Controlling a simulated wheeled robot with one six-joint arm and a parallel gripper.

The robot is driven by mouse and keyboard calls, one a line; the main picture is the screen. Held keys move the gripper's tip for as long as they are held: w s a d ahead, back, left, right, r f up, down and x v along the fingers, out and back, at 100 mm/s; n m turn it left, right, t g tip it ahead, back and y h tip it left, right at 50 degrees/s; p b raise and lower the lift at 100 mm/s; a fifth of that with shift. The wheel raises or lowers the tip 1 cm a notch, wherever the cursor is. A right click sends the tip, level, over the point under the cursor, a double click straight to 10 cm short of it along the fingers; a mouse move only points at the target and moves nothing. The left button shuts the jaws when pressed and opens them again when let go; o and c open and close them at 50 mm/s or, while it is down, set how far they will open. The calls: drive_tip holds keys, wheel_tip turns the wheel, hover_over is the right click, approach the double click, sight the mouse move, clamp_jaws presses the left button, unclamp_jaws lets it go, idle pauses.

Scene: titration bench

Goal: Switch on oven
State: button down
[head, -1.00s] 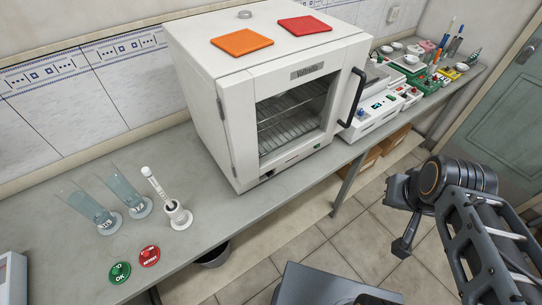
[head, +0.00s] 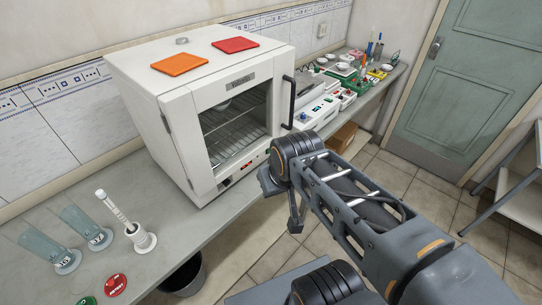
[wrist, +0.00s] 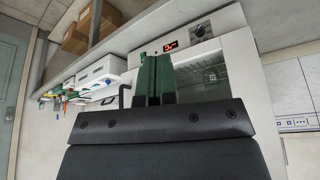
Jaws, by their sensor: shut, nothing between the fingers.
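The white oven (head: 175,130) stands on the bench with its glazed door shut and a black handle (head: 288,102) at the door's right.
Orange (head: 179,64) and red (head: 235,44) pads lie on the oven top. Glassware (head: 138,236) and a red button (head: 115,285) are at the bench's left. Instruments (head: 320,110) stand right of the oven. A bin (head: 185,275) and a cardboard box (head: 340,137) are below.

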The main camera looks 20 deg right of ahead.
sight(270, 152)
drive_tip(key=w+f+m+y+b, duration=0.8)
drive_tip(key=f+m, duration=0.5)
drive_tip(key=m, duration=0.1)
drive_tip(key=w+d+f+m+t+b, duration=0.3)
drive_tip(key=w+d+m+t, duration=0.1)
drive_tip(key=d+m, duration=0.4)
drive_tip(key=w+d+f+m+t+h+b, duration=0.1)
drive_tip(key=w+d+f+m+t+b, duration=0.2)
drive_tip(key=d+m, duration=0.6)
drive_tip(key=w+d+f+t, duration=0.1)
drive_tip(key=w+t, duration=0.1)
drive_tip(key=t, duration=0.1)
drive_tip(key=shift+w+f+t, duration=0.2)
drive_tip(key=shift+w+t, duration=0.05)
drive_tip(key=shift+t, duration=0.05)
drive_tip(key=p+x, duration=0.1)
drive_tip(key=x, duration=1.3)
drive_tip(key=shift+f, duration=0.1)
